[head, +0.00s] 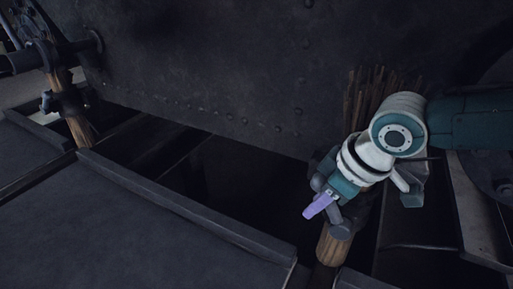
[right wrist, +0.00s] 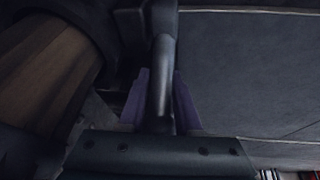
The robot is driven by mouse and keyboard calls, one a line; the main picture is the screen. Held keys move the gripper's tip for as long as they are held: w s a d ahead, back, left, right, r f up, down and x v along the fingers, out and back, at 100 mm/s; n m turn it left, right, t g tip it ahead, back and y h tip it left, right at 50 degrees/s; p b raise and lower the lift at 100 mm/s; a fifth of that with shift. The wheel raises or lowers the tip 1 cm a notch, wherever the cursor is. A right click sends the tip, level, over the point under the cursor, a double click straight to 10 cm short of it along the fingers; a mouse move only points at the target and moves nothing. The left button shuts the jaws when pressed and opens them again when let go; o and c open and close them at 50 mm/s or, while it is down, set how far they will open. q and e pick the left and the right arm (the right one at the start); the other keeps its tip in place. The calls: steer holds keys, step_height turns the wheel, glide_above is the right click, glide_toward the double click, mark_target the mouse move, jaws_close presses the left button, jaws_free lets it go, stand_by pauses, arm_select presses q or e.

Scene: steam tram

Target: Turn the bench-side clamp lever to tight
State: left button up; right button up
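The clamp lever (right wrist: 162,75) is a smooth dark grey bar. In the right wrist view it runs upright between the two purple fingers of my right gripper (right wrist: 160,100). In the head view my right gripper (head: 318,206) is at the clamp around the lower right wooden handle (head: 333,249). A rounded dark grey piece of the clamp (head: 341,227) shows just below the fingers. My gripper and wrist hide most of the clamp. My left gripper is not in view.
A second clamp (head: 66,101) holds another wooden shaft at the far left. A riveted dark metal wall (head: 240,75) rises behind. Broom bristles (head: 368,95) stand behind my right wrist. Flat dark bench panels (head: 150,235) fill the lower left, with a dark gap beyond them.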

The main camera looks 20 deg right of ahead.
jaws_close()
stand_by(1.0)
